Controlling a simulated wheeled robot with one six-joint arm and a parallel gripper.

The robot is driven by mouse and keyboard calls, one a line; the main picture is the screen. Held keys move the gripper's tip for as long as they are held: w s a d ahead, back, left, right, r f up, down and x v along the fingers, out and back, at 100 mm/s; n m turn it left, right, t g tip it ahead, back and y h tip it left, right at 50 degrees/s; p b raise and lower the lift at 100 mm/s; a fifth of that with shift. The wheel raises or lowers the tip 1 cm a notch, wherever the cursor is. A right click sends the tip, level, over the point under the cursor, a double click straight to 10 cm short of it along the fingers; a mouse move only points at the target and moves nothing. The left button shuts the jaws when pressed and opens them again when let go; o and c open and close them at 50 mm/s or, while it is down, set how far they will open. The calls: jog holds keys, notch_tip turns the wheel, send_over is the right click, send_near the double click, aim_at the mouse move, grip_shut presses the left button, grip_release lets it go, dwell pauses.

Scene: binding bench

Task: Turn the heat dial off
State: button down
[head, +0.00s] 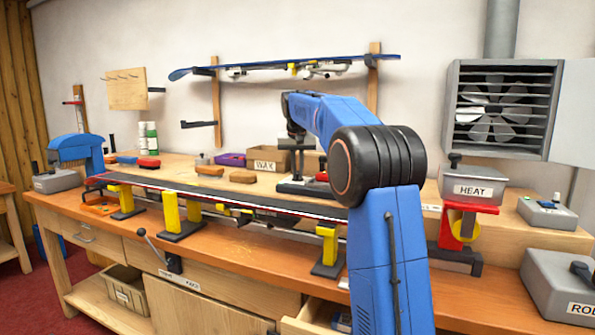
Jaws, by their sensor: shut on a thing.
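The grey box marked HEAT (472,190) stands on the right of the bench. A dark knob (455,161), probably the heat dial, sits upright on its top; its setting is too small to read. My gripper (298,172) hangs down at the end of my blue arm, in the middle of the bench, well left of the HEAT box and apart from it. Its fingers are close together above a low black device with a dark base (305,188). The thing between the fingers is too small to make out. My elbow hides part of the bench.
A snowboard or ski (230,199) lies along the bench on yellow supports. A WAX box (268,158) and brushes stand behind. A grey control box (548,214) and a larger grey box (563,288) are at the right. A fan heater (503,106) hangs on the wall.

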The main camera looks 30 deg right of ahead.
jog(key=n, duration=0.2)
jog(key=n+y, duration=0.2)
jog(key=n, duration=0.1)
jog(key=shift+d+n+t, duration=0.3)
jog(key=n+y, duration=0.2)
jog(key=n, duration=0.4)
jog(key=shift+d, duration=0.15)
jog(key=shift+g+y, duration=0.3)
jog(key=shift+g, duration=0.1)
jog(key=c, duration=1.8)
grip_release()
jog(key=shift+c, duration=0.2)
jog(key=v, duration=1.7)
jog(key=shift+r, duration=0.15)
